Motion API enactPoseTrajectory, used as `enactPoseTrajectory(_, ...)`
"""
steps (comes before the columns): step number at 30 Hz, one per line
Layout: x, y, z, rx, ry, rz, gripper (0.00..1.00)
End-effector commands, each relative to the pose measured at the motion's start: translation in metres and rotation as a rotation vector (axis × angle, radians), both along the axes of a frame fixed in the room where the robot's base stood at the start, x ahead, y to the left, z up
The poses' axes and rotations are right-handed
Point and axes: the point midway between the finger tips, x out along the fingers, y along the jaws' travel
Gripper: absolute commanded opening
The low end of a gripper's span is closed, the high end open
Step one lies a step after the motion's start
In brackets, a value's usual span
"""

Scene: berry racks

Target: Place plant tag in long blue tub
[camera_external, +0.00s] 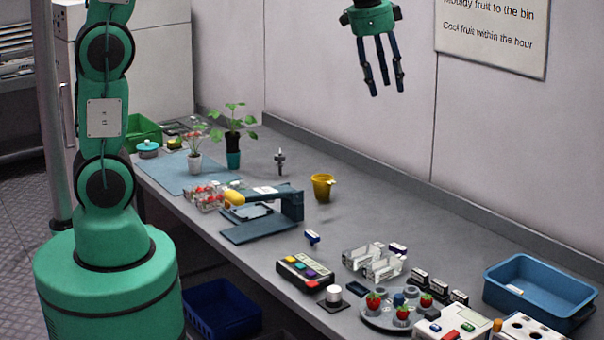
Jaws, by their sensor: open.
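I cannot make out the plant tag for sure. A small pale piece (333,183) at the rim of the yellow pot (321,190) and a small blue-and-white item (312,237) on the bench are too small to identify. The long blue tub (558,310) stands at the right end of the bench, with a small pale patch inside near its left end. My gripper (387,86) is open and empty, fingers pointing down, high above the bench near the wall, apart from everything.
Two potted plants (233,158) (194,162) stand at the back left.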

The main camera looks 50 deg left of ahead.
Motion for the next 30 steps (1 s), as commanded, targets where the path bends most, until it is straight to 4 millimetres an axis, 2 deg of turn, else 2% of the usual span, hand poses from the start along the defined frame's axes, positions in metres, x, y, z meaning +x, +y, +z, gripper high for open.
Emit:
enactPoseTrajectory(1, -0.013, 0.011, 0.008, -0.006, -0.010, 0.026, 0.44)
enactPoseTrajectory(6, -0.051, 0.041, 0.023, -0.029, -0.033, 0.114, 0.44)
enactPoseTrajectory(15, -0.123, 0.087, 0.039, -0.071, -0.076, 0.270, 0.44)
enactPoseTrajectory(23, -0.186, 0.120, 0.039, -0.110, -0.114, 0.403, 0.44)
enactPoseTrajectory(30, -0.243, 0.145, 0.029, -0.147, -0.148, 0.525, 0.44)
